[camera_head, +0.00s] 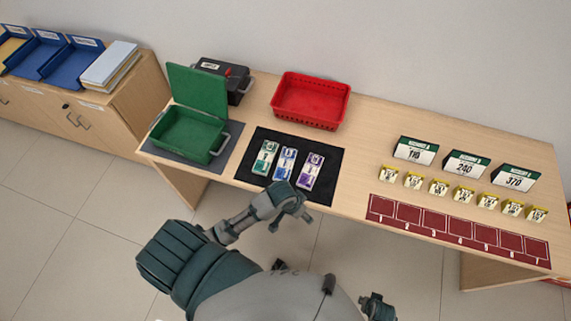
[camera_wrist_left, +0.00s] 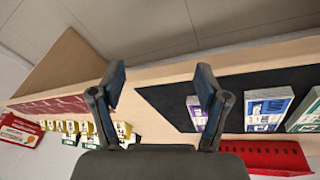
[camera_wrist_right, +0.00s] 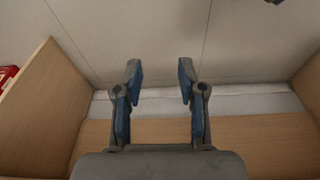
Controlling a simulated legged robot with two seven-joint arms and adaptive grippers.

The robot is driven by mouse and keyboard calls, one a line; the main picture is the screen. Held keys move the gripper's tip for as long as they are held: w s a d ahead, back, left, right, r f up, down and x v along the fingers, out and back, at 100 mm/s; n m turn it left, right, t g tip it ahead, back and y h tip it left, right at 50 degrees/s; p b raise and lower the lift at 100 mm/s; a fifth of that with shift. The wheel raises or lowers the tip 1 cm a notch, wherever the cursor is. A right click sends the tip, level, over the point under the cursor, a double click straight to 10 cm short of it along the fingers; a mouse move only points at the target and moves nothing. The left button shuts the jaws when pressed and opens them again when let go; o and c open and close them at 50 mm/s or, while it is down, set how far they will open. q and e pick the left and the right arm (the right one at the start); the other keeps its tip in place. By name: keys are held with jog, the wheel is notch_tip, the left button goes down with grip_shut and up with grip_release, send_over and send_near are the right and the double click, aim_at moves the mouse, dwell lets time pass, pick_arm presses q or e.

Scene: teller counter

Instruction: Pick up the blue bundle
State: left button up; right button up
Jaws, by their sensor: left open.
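The blue bundle (camera_head: 284,164) lies on the black mat (camera_head: 330,160), between a green bundle (camera_head: 264,158) and a purple bundle (camera_head: 310,171). The blue bundle (camera_wrist_left: 268,109) also shows in the left wrist view, right of the fingers. My left gripper (camera_head: 291,216) is open and empty by the counter's front edge, nearer to me than the bundles. In its wrist view the purple bundle (camera_wrist_left: 196,113) is partly behind one finger. My right gripper (camera_wrist_right: 159,80) is open and empty, low in front of the counter; only part of it shows in the head view.
An open green box (camera_head: 183,137) stands left of the mat, with a dark cash box (camera_head: 238,88) behind it. A red basket (camera_head: 311,101) stands behind the mat. Number signs (camera_head: 465,165), small yellow cards and a dark red slotted strip (camera_head: 455,228) fill the right side.

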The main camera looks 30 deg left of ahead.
pick_arm(q)
jog(key=w+a+r+n+g+y, duration=0.25)
jog(key=w+a+r+n, duration=0.35)
jog(key=w+a+r, duration=0.9)
pick_arm(e)
jog(key=s+d+f+g, duration=0.1)
jog(key=s+f, duration=0.8)
jog(key=f, duration=0.2)
jog(key=s+d+f+g, duration=0.1)
jog(key=s+d+f, duration=0.1)
jog(key=s+f, duration=0.8)
pick_arm(q)
jog(key=b, duration=0.1)
send_over(286, 164)
notch_tip(286, 164, down, 12)
jog(key=shift+w+r, duration=0.1)
jog(key=shift+a+f, duration=0.15)
jog(key=shift+f, duration=0.5)
notch_tip(286, 164, down, 4)
jog(key=shift+r+b, duration=0.15)
jog(key=shift+b, duration=0.35)
jog(key=shift+f, duration=0.4)
pick_arm(e)
jog(key=w+a, duration=0.1)
jog(key=w, duration=0.5)
jog(key=shift+w+a+t, duration=0.15)
jog(key=shift+w+t, duration=0.15)
jog(key=shift+w, duration=0.1)
pick_arm(q)
jog(key=shift+c, duration=0.2)
